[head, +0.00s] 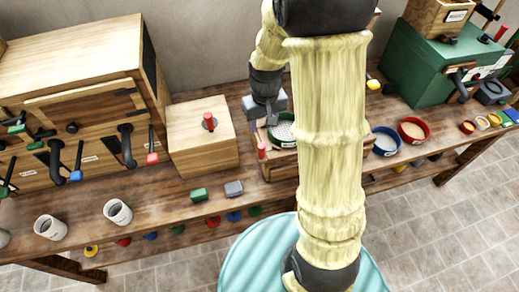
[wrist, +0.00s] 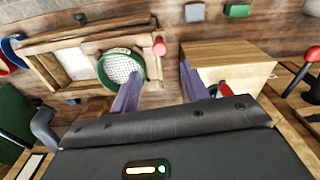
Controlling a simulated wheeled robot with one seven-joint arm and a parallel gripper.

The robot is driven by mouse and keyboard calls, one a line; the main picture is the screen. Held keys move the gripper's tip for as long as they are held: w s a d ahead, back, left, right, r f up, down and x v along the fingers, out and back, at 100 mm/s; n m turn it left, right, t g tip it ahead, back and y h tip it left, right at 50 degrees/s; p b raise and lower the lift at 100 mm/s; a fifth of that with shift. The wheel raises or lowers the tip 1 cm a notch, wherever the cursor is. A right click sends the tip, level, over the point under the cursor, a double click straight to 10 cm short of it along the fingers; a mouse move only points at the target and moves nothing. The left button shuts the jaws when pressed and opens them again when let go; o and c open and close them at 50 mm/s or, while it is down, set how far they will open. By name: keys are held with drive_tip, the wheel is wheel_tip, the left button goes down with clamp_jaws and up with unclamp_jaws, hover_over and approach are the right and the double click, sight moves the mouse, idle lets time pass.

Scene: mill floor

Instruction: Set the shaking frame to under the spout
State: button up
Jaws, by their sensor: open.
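The shaking frame seems to be the low wooden frame (head: 281,170) on the bench, partly hidden behind my arm. It also shows in the wrist view (wrist: 92,32), with a pale panel inside. A round green-rimmed sieve (head: 283,131) with pale mesh lies at one end of it; it also shows in the wrist view (wrist: 124,68). A red knob (wrist: 159,46) stands at the frame's end beside the sieve. My gripper (wrist: 160,92) is open and empty, its fingers apart near the sieve and knob. I cannot make out a spout for certain.
A wooden box with a red-handled top (head: 203,138) stands left of the frame. A large wooden cabinet with levers (head: 85,100) is at far left. A green machine (head: 418,65) stands at right. Blue (head: 385,141) and red (head: 413,130) round sieves lie right of my arm.

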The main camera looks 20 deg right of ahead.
sight(261, 151)
drive_tip(key=w, duration=0.1)
drive_tip(key=w+f, duration=0.1)
drive_tip(key=shift+w+d+g+p, duration=0.3)
drive_tip(key=shift+w+p, duration=0.05)
drive_tip(key=shift+a, duration=0.15)
drive_tip(key=shift+n, duration=0.3)
wheel_tip(261, 151, down, 17)
drive_tip(key=p, duration=0.5)
drive_tip(key=shift+f, duration=0.2)
drive_tip(key=shift+c, duration=0.5)
